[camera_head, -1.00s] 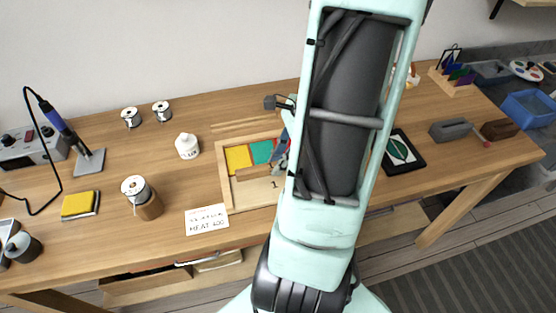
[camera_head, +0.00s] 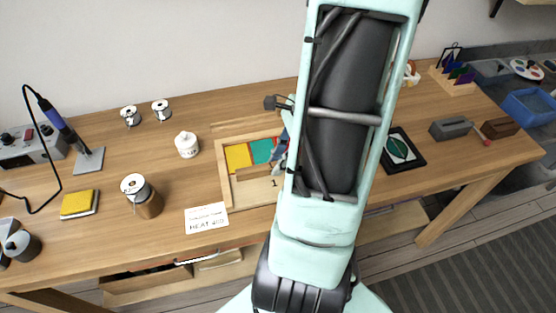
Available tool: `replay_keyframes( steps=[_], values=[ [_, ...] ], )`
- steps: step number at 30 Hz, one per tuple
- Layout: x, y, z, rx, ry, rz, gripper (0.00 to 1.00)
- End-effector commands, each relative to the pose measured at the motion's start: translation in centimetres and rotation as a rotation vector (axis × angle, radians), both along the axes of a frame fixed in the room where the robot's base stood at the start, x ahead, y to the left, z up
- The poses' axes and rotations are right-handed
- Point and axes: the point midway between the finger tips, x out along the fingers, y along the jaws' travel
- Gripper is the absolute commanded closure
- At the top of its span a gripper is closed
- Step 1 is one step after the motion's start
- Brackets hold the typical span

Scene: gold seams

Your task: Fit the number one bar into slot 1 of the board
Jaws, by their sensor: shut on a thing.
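The board (camera_head: 224,187) is a light wooden frame lying on the table, left of my arm. A yellow pane (camera_head: 238,157) and a teal pane (camera_head: 262,151) lie in its upper part. Below them is a pale area with a printed "1" (camera_head: 274,184). A thin brown wooden bar (camera_head: 252,172) lies along the upper edge of that area; whether it is seated or just above the board is unclear. My gripper (camera_head: 280,158) is at the bar's right end, shut on it. My arm hides most of the gripper and the board's right side.
A white card (camera_head: 207,218) lies in front of the board. A white jar (camera_head: 187,145) and a spool on a brown base (camera_head: 148,203) stand to the left. A black-framed leaf picture (camera_head: 403,151) lies right of my arm.

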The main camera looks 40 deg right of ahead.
Motion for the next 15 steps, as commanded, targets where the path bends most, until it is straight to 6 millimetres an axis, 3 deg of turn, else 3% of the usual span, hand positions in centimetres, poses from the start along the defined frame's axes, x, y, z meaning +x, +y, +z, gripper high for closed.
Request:
replay_keyframes(
  steps=[12, 13, 15],
  values=[
    [-0.08, 0.11, -0.09, 0.002, 0.002, 0.001, 1.00],
    [-0.09, 0.11, -0.09, 0.002, 0.002, 0.001, 0.82],
    [-0.09, 0.11, -0.10, 0.002, 0.002, 0.001, 0.74]
  ],
)
